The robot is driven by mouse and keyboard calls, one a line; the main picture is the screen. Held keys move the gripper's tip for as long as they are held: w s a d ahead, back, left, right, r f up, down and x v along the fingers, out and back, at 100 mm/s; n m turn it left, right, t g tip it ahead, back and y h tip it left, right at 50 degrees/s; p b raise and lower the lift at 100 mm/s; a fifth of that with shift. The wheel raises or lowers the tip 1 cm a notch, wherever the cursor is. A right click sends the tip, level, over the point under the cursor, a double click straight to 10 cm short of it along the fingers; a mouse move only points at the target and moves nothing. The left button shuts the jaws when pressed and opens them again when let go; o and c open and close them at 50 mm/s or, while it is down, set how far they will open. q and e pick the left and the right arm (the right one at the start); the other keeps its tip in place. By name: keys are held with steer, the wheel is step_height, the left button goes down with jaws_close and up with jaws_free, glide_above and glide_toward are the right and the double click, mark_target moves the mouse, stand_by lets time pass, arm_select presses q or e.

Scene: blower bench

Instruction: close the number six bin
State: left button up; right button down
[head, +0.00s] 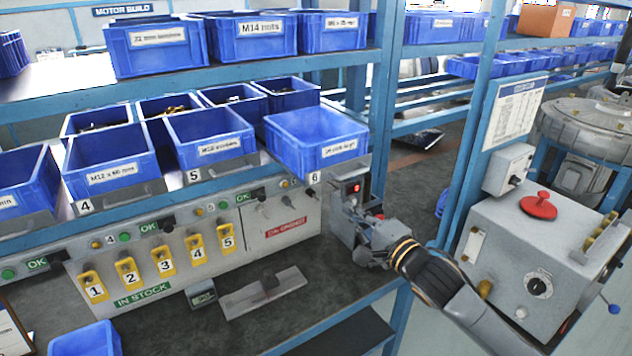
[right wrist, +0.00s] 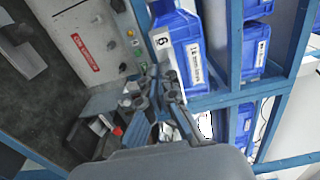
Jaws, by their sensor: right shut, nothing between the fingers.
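The number six bin (head: 318,145) is blue, with a white label and a "6" tag under its front. It sits at the right end of the lower bin row and juts forward past its neighbours. It also shows in the right wrist view (right wrist: 188,48), its "6" tag just beyond my fingertips. My right gripper (head: 349,205) is below and slightly right of the bin's front, beside the panel with the red light. In the right wrist view my right gripper (right wrist: 158,72) is shut and empty. Whether it touches the bin is unclear. My left gripper is out of view.
Bins numbered four (head: 108,160) and five (head: 208,137) stand left of bin six. Below is a grey panel (head: 283,222) with yellow numbered tags. A blue rack post (head: 468,150) and grey machine (head: 530,260) stand to the right.

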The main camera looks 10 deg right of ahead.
mark_target(313, 179)
steer(key=p+x, duration=0.3)
steer(key=x, duration=0.8)
steer(key=shift+w+p, duration=0.25)
steer(key=shift+p, duration=0.05)
steer(key=shift+w+a+f, duration=0.1)
steer(key=shift+w+a, duration=0.2)
steer(key=shift+w, duration=0.25)
